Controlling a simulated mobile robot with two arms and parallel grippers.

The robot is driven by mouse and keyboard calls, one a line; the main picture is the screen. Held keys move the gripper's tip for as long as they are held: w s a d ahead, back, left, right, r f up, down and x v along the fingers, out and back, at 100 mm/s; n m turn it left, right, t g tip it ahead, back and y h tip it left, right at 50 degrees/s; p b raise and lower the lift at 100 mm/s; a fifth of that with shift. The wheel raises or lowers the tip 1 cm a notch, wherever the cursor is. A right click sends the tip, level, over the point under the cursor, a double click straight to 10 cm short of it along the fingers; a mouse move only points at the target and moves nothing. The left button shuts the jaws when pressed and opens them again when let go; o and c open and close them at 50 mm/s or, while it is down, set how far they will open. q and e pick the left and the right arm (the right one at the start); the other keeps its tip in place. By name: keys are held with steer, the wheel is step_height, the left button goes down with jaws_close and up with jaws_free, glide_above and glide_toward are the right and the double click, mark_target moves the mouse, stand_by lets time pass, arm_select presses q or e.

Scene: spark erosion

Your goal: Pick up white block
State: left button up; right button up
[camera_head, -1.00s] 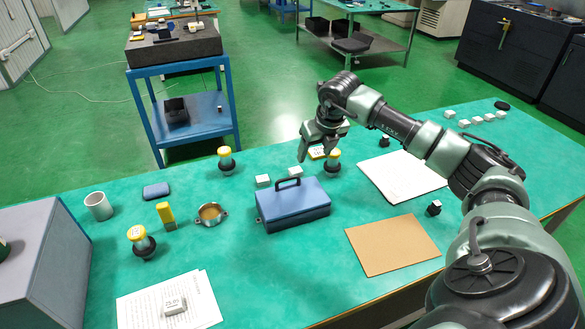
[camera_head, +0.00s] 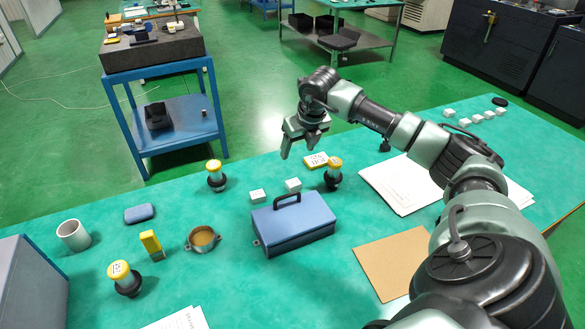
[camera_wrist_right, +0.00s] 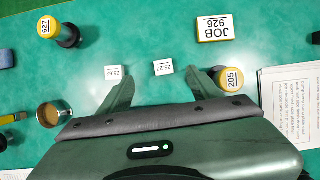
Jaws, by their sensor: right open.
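Two small white blocks stand close together on the green table behind the blue toolbox. The left block (camera_head: 258,196) and the right block (camera_head: 293,185) both show in the head view. In the right wrist view they carry labels, one block (camera_wrist_right: 115,72) near the left finger and the other block (camera_wrist_right: 163,67) between the fingers and a little beyond them. My right gripper (camera_head: 298,152) is open and empty, above the table by the blocks; its spread fingers (camera_wrist_right: 160,88) show in the wrist view. Several more white blocks (camera_head: 465,122) stand in a row at the far right. My left gripper is not in view.
A blue toolbox (camera_head: 300,229) with a raised handle stands in front of the blocks. A yellow-capped piece (camera_head: 334,173) and a yellow JOB 926 block (camera_head: 315,160) are close on the right. Another yellow-capped piece (camera_head: 215,176) stands left. A brown sheet (camera_head: 392,262) lies at front right.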

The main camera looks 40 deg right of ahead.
steer(key=b, duration=0.7)
glide_toward(293, 181)
steer(key=shift+s+p+x, duration=0.15)
steer(key=shift+p+x, duration=0.1)
steer(key=shift+x, duration=1.9)
steer(key=shift+s+p+x, duration=0.15)
steer(key=shift+p+x, duration=0.05)
steer(key=shift+x, duration=1.9)
steer(key=shift+a+f, duration=0.1)
steer(key=c, duration=1.4)
steer(key=shift+w+r, duration=0.1)
steer(key=shift+r, duration=0.55)
step_height(293, 181, up, 19)
